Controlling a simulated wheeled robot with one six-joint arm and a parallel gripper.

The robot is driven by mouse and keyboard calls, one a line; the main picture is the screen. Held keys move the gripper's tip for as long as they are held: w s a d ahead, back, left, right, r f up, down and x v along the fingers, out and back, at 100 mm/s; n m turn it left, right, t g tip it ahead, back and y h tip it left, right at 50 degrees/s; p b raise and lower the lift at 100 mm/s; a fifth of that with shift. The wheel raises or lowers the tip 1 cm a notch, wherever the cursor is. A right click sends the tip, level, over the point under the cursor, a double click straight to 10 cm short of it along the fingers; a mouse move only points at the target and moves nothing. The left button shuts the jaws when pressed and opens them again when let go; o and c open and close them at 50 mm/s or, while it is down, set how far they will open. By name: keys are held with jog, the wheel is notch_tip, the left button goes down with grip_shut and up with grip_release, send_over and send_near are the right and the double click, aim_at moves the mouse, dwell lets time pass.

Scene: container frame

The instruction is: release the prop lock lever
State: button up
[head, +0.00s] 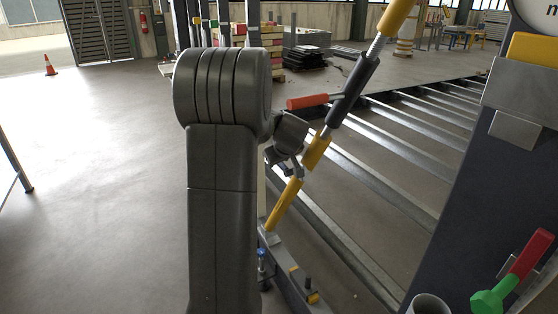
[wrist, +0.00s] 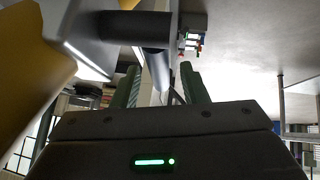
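The prop is a slanted yellow and black strut (head: 348,88) with a bare threaded length near its top. A lever with an orange-red grip (head: 307,101) sticks out to the left from the strut's black sleeve; I take it as the prop lock lever. My gripper (head: 287,165) is below that grip, close to the strut's lower yellow part; whether they touch is unclear. In the wrist view the two green-grey fingers of my gripper (wrist: 162,82) stand apart, with no lever grip visible between them. A large yellow surface (wrist: 30,70) fills the left there.
A slatted metal frame (head: 410,145) lies behind the strut. A dark post (head: 465,170) stands at right, with a red-and-green handle (head: 515,275) low on it. A lower rail (head: 290,275) runs beneath the strut.

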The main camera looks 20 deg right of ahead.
aim_at(281, 166)
jog(key=shift+s+r, duration=0.1)
jog(key=shift+s+r, duration=0.15)
jog(key=shift+r, duration=0.1)
jog(key=v, duration=0.2)
jog(key=shift+s, duration=0.35)
jog(key=s+a+b, duration=0.1)
jog(key=s+b, duration=0.4)
jog(key=s, duration=0.6)
jog(key=shift+s+a, duration=0.2)
jog(key=shift+c, duration=0.2)
